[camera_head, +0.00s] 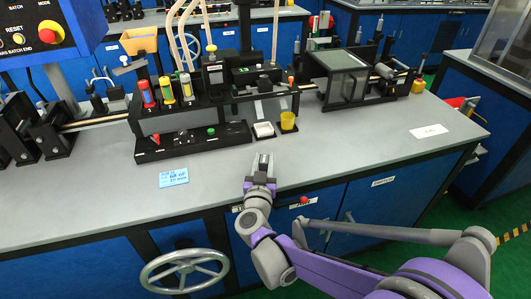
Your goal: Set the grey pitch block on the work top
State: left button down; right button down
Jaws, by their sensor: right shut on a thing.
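The work top (330,150) is a long grey surface on blue cabinets. My right gripper (263,160) is over its front part, left of the picture's middle, pointing away toward the machine. It is shut on a small grey piece that looks like the grey pitch block (264,158). The piece is mostly hidden between the dark fingers. I cannot tell whether it touches the work top. My left gripper is not in view.
A black machine (190,119) with coloured bottles stands behind the gripper. A blue note (173,178) lies at left, a white label (429,131) at right. The top between is clear.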

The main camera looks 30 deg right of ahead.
aim_at(265, 156)
jog(key=x, duration=0.4)
jog(key=shift+w+d+f, duration=0.1)
jog(key=shift+w+f, duration=0.05)
jog(key=shift+f, duration=0.2)
jog(key=shift+f+b, duration=0.1)
jog(key=shift+b, duration=0.25)
jog(key=c, duration=0.6)
grip_release()
jog(key=shift+o, duration=0.2)
